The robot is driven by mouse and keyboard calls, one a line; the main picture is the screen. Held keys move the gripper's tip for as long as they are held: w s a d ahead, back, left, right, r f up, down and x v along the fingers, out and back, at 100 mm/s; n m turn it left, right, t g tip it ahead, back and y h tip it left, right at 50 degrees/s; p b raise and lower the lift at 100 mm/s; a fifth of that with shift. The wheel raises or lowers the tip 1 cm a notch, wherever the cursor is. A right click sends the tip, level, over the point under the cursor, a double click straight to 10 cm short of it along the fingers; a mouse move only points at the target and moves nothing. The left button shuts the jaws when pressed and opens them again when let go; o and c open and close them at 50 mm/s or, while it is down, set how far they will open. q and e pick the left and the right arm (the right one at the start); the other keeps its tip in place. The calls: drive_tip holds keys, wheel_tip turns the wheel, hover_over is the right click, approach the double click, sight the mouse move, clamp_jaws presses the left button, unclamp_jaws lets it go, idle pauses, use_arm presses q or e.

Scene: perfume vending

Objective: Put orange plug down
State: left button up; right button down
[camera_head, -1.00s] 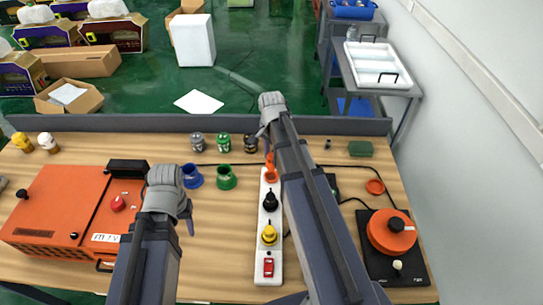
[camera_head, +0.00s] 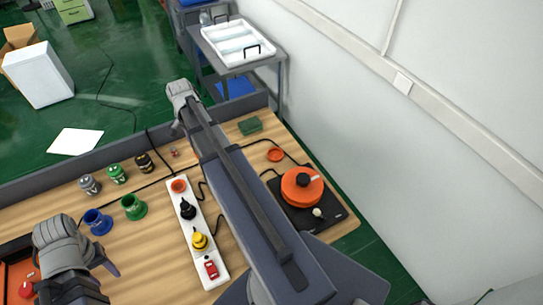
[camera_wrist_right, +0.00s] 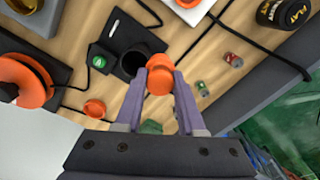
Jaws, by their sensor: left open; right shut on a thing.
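In the right wrist view my right gripper (camera_wrist_right: 158,78) is shut on the orange plug (camera_wrist_right: 157,76), which sits between its fingertips over the wooden table. In the head view the right arm reaches to the table's back edge, and its wrist hides the plug. A white power strip (camera_head: 206,255) carries an orange socket (camera_head: 179,186), a black plug (camera_head: 187,211), a yellow plug (camera_head: 199,241) and a red switch (camera_head: 211,269). The held plug is apart from the strip. My left gripper (camera_head: 104,263) is open at the lower left, over the table.
A black-based orange device (camera_head: 302,188), an orange disc (camera_head: 275,155) and a green block (camera_head: 250,125) lie on the right. Blue (camera_head: 97,222) and green (camera_head: 133,206) cups and several small jars stand left of the strip. A black cylinder (camera_wrist_right: 133,62) is near the held plug.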

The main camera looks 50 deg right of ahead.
drive_tip(key=s+d+f+m+b, duration=0.1)
drive_tip(key=s+d+m, duration=0.2)
drive_tip(key=s+d, duration=0.65)
drive_tip(key=s+d+m, duration=0.3)
drive_tip(key=s+d, duration=0.4)
drive_tip(key=d, duration=0.6)
use_arm(q)
wheel_tip(320, 180, down, 11)
drive_tip(key=b, duration=1)
drive_tip(key=shift+f, duration=0.15)
use_arm(e)
drive_tip(key=f, duration=1)
drive_tip(key=shift+d+f, duration=0.15)
drive_tip(key=shift+d, duration=0.05)
use_arm(q)
drive_tip(key=shift+f+b, duration=0.25)
drive_tip(key=shift+b, duration=0.05)
use_arm(e)
drive_tip(key=shift+f, duration=0.25)
use_arm(q)
drive_tip(key=shift+r, duration=0.1)
use_arm(e)
drive_tip(key=c, duration=0.5)
unclamp_jaws()
drive_tip(key=shift+r, duration=0.1)
